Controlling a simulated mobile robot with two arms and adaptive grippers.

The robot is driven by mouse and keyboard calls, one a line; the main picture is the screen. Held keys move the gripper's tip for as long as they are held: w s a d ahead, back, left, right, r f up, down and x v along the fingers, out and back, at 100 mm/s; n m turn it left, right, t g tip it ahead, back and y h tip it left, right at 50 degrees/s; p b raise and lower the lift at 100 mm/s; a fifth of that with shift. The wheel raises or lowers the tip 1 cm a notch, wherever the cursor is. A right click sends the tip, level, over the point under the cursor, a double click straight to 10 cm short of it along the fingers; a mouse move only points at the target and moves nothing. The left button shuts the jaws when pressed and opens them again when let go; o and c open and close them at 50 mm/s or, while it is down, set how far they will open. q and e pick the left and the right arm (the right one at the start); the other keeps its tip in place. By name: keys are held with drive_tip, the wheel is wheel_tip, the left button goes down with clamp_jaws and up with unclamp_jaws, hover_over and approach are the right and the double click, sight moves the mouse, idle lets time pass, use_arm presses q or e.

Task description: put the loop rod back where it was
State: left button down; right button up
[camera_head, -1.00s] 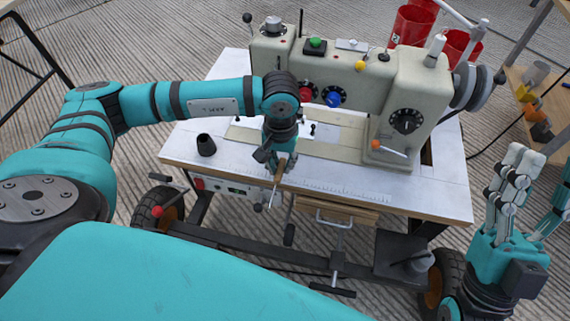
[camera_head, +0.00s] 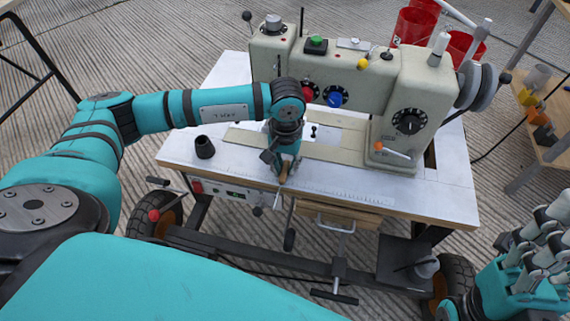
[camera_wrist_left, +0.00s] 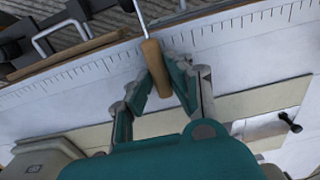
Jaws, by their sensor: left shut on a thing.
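The loop rod has a brown wooden handle (camera_wrist_left: 155,66) and a thin pale metal shaft; the handle also shows in the head view (camera_head: 284,172). My left gripper (camera_wrist_left: 160,75) is shut on the handle, above the front edge of the white sewing table (camera_head: 440,200). The shaft extends past the table's front edge, and its far end runs out of the wrist view. My right gripper (camera_head: 535,245) is at the lower right, away from the table, with spread fingers partly cut off by the picture edge. It holds nothing that I can see.
A beige sewing machine (camera_head: 400,100) stands on the table behind my left gripper. A drawer handle (camera_head: 335,225) and crank rods are below the front edge. Red bins (camera_head: 413,27) and a wooden shelf (camera_head: 545,140) are beyond.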

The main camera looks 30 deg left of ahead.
use_arm(q)
drive_tip(key=c, duration=1.2)
unclamp_jaws()
